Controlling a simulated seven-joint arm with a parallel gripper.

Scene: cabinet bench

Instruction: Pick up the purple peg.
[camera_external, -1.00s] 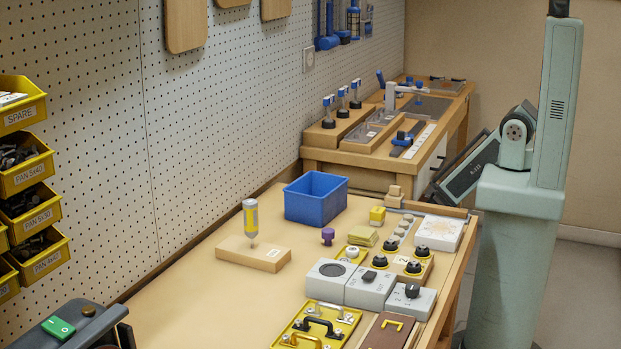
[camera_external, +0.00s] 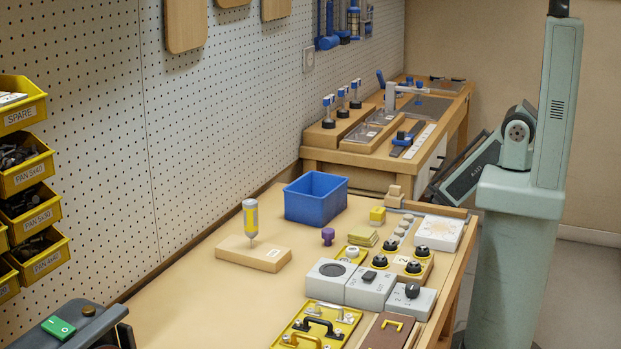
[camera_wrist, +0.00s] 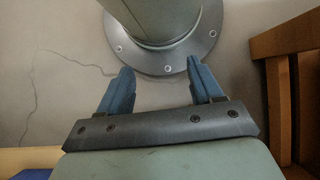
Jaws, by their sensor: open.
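The purple peg (camera_external: 328,236) stands upright on the bench top (camera_external: 205,300) in the external view, just in front of the blue bin (camera_external: 316,200). It is small, with a wider head. My gripper (camera_wrist: 160,85) shows in the wrist view with its two blue fingers apart and nothing between them. Below the fingers there is grey floor and my round base flange, not the peg. My gripper is not visible in the external view, so its exact distance from the peg cannot be told.
A wooden block with a yellow-grey screwdriver-like tool (camera_external: 250,222) stands left of the peg. Yellow pads (camera_external: 362,236), black knobs and grey switch boxes (camera_external: 370,288) crowd its right side. Bare bench lies front left. A wooden edge (camera_wrist: 285,100) shows right in the wrist view.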

